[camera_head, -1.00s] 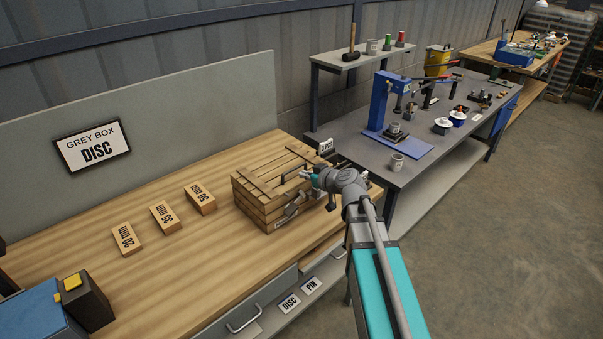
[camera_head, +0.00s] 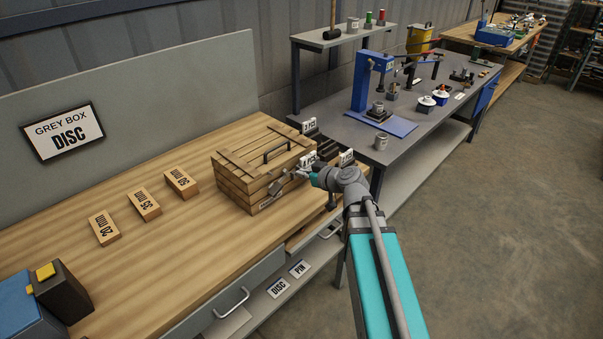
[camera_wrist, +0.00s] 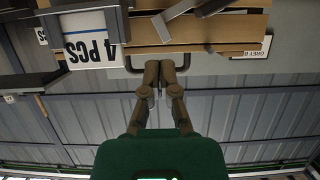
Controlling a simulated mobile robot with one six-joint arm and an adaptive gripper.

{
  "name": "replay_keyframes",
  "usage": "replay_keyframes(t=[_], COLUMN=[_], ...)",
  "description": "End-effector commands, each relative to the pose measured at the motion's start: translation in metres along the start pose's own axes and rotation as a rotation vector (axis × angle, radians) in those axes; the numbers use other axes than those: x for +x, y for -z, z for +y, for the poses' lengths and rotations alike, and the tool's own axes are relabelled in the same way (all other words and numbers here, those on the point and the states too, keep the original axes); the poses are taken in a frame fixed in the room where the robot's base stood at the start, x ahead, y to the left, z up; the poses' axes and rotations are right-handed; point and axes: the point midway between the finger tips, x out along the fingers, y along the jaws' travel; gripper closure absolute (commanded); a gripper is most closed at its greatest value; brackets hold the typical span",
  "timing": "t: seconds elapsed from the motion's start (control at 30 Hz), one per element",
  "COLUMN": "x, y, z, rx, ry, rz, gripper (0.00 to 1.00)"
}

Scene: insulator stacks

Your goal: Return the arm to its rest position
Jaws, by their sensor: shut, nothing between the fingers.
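My gripper (camera_head: 305,176) is in front of the right side of the closed wooden crate (camera_head: 262,188) on the wooden bench. In the wrist view my gripper (camera_wrist: 160,66) has its two fingers together with nothing between them. The crate's slats (camera_wrist: 205,30) and dark handle show just beyond the fingertips. I cannot tell from these views whether the fingers touch the crate. My arm reaches in from the bottom of the head view.
Three wooden blocks (camera_head: 143,204) marked in millimetres lie left of the crate. White number cards (camera_head: 309,126) stand right of it. Open floor lies at the right.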

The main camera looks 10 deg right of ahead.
Motion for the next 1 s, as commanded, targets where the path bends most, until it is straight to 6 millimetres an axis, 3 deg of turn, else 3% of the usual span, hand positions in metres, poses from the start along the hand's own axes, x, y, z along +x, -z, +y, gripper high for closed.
replay_keyframes(t=[0.37,0.57,0.77,1.0], x=[0.001,0.002,-0.002,-0.025], y=[-0.001,-0.014,-0.047,-0.099], z=[-0.002,-0.018,-0.046,-0.075], rx=[0.002,0.036,0.123,0.273], ry=[0.005,0.047,0.100,0.061], rz=[-0.007,-0.089,-0.298,-0.649], gripper=[1.00,1.00,1.00,1.00])
